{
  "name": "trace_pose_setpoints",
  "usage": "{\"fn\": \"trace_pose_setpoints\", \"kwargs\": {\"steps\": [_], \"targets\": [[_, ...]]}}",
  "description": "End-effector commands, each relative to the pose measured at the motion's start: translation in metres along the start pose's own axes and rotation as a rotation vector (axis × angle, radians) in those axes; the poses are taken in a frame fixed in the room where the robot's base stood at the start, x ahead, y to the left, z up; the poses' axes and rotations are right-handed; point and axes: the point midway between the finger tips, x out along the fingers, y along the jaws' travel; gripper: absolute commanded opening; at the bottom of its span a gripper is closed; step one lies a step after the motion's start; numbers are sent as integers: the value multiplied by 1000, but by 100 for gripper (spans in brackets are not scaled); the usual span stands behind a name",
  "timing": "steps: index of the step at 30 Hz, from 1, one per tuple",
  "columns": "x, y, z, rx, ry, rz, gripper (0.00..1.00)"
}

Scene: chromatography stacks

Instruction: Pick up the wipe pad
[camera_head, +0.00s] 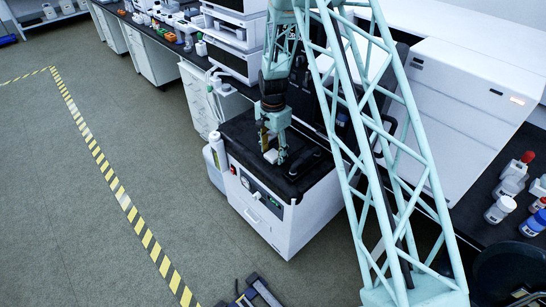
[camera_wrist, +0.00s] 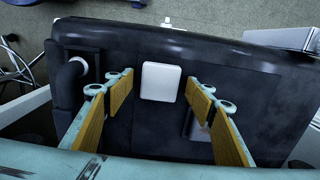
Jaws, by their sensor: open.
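The wipe pad (camera_wrist: 161,81) is a small white square with rounded corners. It lies flat on the black top (camera_wrist: 112,137) of a white cabinet (camera_head: 265,215). In the wrist view it sits between the tips of my open gripper (camera_wrist: 161,85), with a gap on each side. The head view also shows my gripper (camera_head: 273,148) low over the cabinet top, with the white pad (camera_head: 271,156) at its fingers. The fingers have yellow-orange inner faces and do not appear to touch the pad.
A black curved handle (camera_wrist: 72,72) stands at the left of the top in the wrist view. A white bottle (camera_head: 217,148) is at the cabinet's left side. Stacked white instruments (camera_head: 234,40) stand behind. The floor at left is open, with a striped yellow line (camera_head: 125,200).

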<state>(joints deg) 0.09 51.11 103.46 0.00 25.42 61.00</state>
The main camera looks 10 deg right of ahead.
Motion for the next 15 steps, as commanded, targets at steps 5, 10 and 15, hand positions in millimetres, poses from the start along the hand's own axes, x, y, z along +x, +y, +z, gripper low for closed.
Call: {"fn": "trace_pose_setpoints", "kwargs": {"steps": [5,10,15], "targets": [[0,0,0,0,0,0,44],[0,0,0,0,0,0,28],[0,0,0,0,0,0,27]]}}
